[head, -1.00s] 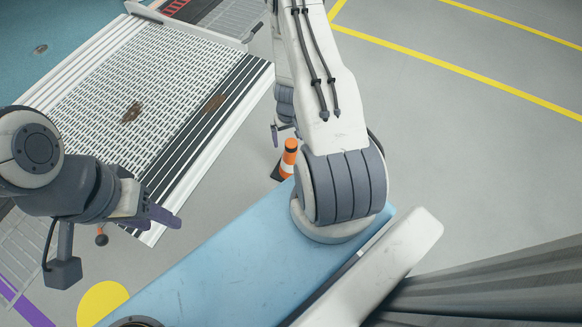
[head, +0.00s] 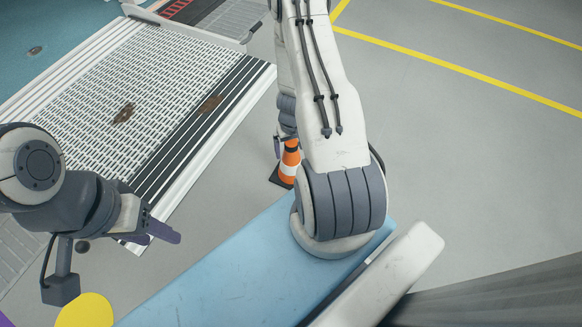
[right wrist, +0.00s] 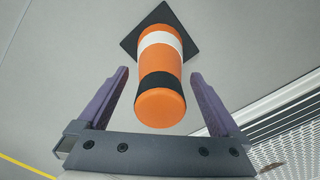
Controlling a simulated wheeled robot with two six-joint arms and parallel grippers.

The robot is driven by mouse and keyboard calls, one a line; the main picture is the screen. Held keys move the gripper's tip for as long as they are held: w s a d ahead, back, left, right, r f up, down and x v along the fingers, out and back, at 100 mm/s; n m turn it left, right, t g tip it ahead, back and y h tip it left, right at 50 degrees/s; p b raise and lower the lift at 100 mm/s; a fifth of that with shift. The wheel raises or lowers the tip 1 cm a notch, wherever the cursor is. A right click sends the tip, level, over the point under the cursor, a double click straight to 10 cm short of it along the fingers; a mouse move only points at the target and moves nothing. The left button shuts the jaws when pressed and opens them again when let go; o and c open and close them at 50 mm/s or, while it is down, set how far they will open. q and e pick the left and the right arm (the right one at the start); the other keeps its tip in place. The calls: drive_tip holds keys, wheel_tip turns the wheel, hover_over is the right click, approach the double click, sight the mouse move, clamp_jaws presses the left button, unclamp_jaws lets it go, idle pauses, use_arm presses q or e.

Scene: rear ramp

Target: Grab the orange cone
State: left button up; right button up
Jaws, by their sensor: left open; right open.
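The orange cone (head: 289,163) has a white band and a dark square base and stands on the grey floor in the head view, partly hidden behind my right arm. In the right wrist view the cone (right wrist: 161,90) shows its orange body, white band and black band, with its top toward me. My right gripper (right wrist: 158,80) is open, with one purple finger on each side of the cone and visible gaps to it. In the head view only part of the right gripper (head: 279,146) shows by the cone. My left gripper (head: 160,236) is at the left, with nothing seen between its fingers.
A ramp (head: 235,105) with a perforated white surface and rusty patches lies left of the cone. A yellow disc (head: 86,311) is on the floor at the lower left. Grey floor with yellow lines (head: 470,75) is clear at the right.

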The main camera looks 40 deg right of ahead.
clamp_jaws()
drive_tip(key=shift+r, duration=0.15)
